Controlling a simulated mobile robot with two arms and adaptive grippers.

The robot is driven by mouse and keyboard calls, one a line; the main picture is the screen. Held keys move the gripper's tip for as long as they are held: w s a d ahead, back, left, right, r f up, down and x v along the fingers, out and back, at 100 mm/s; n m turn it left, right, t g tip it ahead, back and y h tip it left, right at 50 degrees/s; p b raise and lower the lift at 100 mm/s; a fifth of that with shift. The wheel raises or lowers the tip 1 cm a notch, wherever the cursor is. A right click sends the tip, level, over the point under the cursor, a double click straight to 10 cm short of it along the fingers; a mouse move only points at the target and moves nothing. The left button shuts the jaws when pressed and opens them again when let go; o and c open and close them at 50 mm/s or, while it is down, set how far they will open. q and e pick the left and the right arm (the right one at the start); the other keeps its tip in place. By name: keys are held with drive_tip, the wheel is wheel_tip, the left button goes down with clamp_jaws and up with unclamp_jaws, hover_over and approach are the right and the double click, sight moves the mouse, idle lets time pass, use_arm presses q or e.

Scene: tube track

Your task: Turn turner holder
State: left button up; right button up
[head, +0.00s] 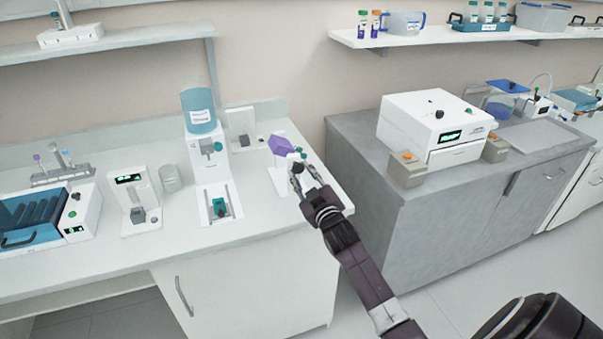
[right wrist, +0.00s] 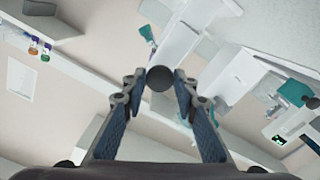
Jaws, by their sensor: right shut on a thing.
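A turner with a purple, angular holder (head: 280,145) stands on a white upright base (head: 277,180) near the right end of the white bench. The holder looks tilted. My right gripper (head: 297,166) is at the turner's right side, just below and right of the purple part. In the right wrist view its fingertips (right wrist: 159,75) close on a dark round knob (right wrist: 160,79). The gripper covers part of the turner in the head view, and the knob's join to the holder is hidden. My left gripper is not in view.
A water dispenser with a blue bottle (head: 200,110) stands left of the turner, with a small white device (head: 240,140) behind. Right, across a gap, a grey cabinet (head: 380,210) bears a white machine (head: 425,120). The bench front (head: 180,248) is clear.

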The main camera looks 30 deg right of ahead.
drive_tip(key=n, duration=0.6)
drive_tip(key=shift+d+n, duration=0.1)
drive_tip(key=shift+n, duration=0.2)
drive_tip(key=n, duration=0.6)
drive_tip(key=shift+r, duration=0.1)
drive_tip(key=n, duration=0.5)
drive_tip(key=shift+n, duration=0.4)
drive_tip(key=n+p, duration=0.1)
drive_tip(key=n, duration=0.4)
drive_tip(key=shift+n, duration=0.3)
drive_tip(key=o, duration=1.1)
drive_tip(key=shift+o, duration=0.2)
